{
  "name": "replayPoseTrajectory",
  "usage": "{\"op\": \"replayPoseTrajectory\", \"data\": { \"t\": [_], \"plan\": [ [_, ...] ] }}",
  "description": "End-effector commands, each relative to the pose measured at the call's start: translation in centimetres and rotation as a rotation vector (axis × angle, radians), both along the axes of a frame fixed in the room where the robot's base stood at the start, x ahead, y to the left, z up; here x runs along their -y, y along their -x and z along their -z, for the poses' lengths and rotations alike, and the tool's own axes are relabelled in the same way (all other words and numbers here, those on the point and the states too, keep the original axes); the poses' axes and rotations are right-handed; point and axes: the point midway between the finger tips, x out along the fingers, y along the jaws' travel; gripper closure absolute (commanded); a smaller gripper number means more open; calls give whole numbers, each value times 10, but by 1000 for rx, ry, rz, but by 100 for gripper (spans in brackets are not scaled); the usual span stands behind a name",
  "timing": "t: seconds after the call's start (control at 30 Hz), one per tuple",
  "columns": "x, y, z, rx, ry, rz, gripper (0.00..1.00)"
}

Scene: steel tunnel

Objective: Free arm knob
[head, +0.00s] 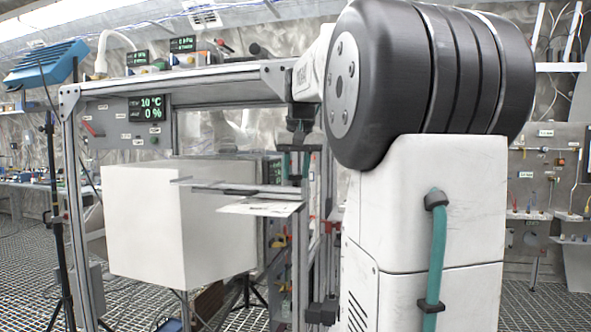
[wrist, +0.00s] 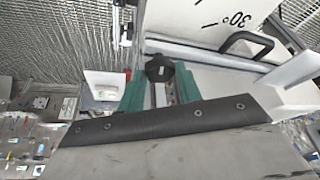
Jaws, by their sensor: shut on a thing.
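A black, lobed knob (wrist: 159,66) shows in the wrist view on a narrow grey metal bar (wrist: 160,95). My gripper (wrist: 160,77) has its two teal fingers on either side of the knob and is shut on it. In the head view my gripper (head: 294,165) points down beside the frame, above the thin grey arm (head: 240,188). The knob cannot be made out in that view. A white panel marked 30° (wrist: 215,20) lies beyond the knob in the wrist view.
A large white box (head: 150,220) stands left of the gripper. A metal frame (head: 185,82) with a display panel (head: 146,108) surrounds the spot. A white sheet (head: 258,208) lies just below the thin arm. A black handle (wrist: 247,40) sits right of the knob.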

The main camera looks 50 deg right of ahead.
Motion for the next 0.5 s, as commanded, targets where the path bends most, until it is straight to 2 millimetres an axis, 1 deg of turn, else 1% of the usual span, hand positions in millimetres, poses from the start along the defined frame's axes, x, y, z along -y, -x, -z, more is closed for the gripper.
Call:
{"op": "replayPoseTrajectory", "data": {
  "t": [0.17,0.2,0.27,0.3,0.5],
  "plan": [
    [0,0,-1,1,0,1,88],
    [0,0,-1,1,0,1,63],
    [0,0,-1,1,0,1,46],
    [0,0,-1,1,0,1,44],
    [0,0,0,0,0,1,44]
  ]
}}
